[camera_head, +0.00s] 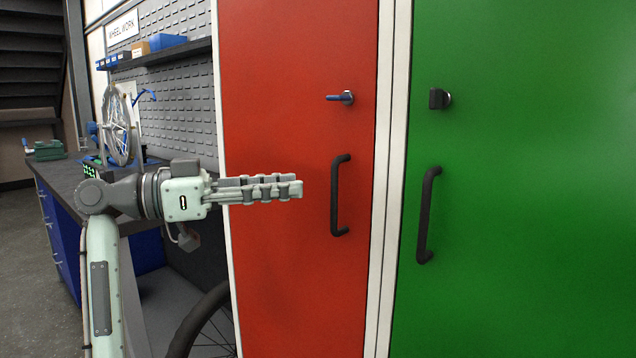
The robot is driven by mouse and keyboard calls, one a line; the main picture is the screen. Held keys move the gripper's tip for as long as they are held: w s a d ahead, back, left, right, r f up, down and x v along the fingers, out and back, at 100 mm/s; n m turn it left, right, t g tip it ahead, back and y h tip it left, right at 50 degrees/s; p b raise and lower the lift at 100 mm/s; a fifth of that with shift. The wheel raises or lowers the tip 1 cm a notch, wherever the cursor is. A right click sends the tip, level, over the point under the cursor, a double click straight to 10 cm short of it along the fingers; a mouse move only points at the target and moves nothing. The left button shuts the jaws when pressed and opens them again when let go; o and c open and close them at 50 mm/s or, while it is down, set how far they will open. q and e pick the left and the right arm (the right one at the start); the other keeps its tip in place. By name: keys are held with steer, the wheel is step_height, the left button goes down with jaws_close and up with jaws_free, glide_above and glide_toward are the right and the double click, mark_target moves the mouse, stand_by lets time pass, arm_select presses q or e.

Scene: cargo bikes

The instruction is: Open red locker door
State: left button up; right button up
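The red locker door (290,270) stands in the middle of the view and looks shut in its white frame. A dark vertical bar handle (336,195) is on its right side. Above the handle is a lock with a blue-tipped lever or key (340,98) pointing left. My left gripper (301,188) comes in from the left, level with the handle and in front of the red door. Its fingertips point right, a little left of the handle, apart from it in the picture. The fingers overlap side-on, so their gap is hidden. My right gripper is not in view.
A green locker door (520,180) with its own dark handle (428,215) and a dark lock knob (438,98) is at right. A workbench (60,178) with a wheel stand (118,125) is at left. A tyre (203,322) shows below my arm.

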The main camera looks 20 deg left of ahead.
mark_target(332, 182)
arm_select(q)
steer(key=p+x, duration=0.1)
steer(key=x, duration=0.4)
steer(key=shift+d, duration=0.3)
steer(key=shift+w+d, duration=0.5)
steer(key=shift+d, duration=0.05)
steer(key=c, duration=0.6)
jaws_close()
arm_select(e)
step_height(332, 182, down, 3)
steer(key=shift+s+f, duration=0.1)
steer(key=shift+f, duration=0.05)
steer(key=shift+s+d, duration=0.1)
